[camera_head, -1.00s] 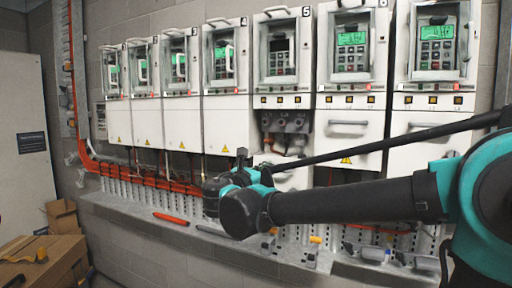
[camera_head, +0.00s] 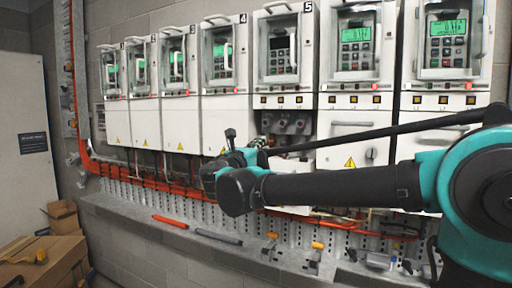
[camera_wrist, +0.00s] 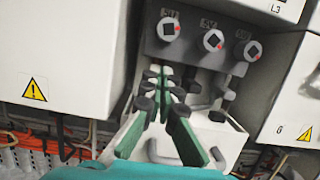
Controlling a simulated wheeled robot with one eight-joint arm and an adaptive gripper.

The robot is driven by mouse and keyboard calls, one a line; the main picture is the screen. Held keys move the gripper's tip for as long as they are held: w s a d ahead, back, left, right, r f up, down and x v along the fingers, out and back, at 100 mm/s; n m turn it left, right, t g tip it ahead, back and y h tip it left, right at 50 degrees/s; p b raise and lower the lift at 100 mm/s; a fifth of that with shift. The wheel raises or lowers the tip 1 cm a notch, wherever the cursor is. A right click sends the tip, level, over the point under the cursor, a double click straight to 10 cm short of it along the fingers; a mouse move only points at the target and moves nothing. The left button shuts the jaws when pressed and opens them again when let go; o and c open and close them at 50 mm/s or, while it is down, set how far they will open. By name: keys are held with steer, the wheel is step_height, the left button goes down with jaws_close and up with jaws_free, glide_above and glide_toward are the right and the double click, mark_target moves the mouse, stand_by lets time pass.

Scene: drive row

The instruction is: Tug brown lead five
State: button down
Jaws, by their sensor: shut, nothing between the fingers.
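Drive five (camera_head: 279,48) is the unit marked 5, with its lower compartment open. In the wrist view a grey terminal block (camera_wrist: 190,50) carries three round connectors with red marks. My gripper (camera_wrist: 163,74) is shut and empty, its green fingers together just below the left connector; I cannot tell whether they touch the block. A white open cover (camera_wrist: 205,145) with a handle lies below and behind the fingers. I cannot pick out a brown lead in either view; the fingers and my arm hide part of the compartment.
Closed white drive covers flank the opening, with a left cover (camera_wrist: 62,50) close to my gripper. Orange cables (camera_head: 150,180) run below the drives. A grey ledge (camera_head: 145,222) holds an orange tool (camera_head: 170,221) and several other tools. A cardboard box (camera_head: 50,262) stands at lower left.

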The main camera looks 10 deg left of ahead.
mark_target(270, 133)
steer(key=shift+x, duration=2.35)
steer(key=shift+f, duration=1.6)
steer(key=shift+r, duration=0.15)
steer(key=shift+s+r, duration=0.1)
steer(key=shift+r, duration=0.15)
steer(key=s+a, duration=0.3)
steer(key=s, duration=0.6)
steer(key=shift+a, duration=0.2)
steer(key=shift+s, duration=0.1)
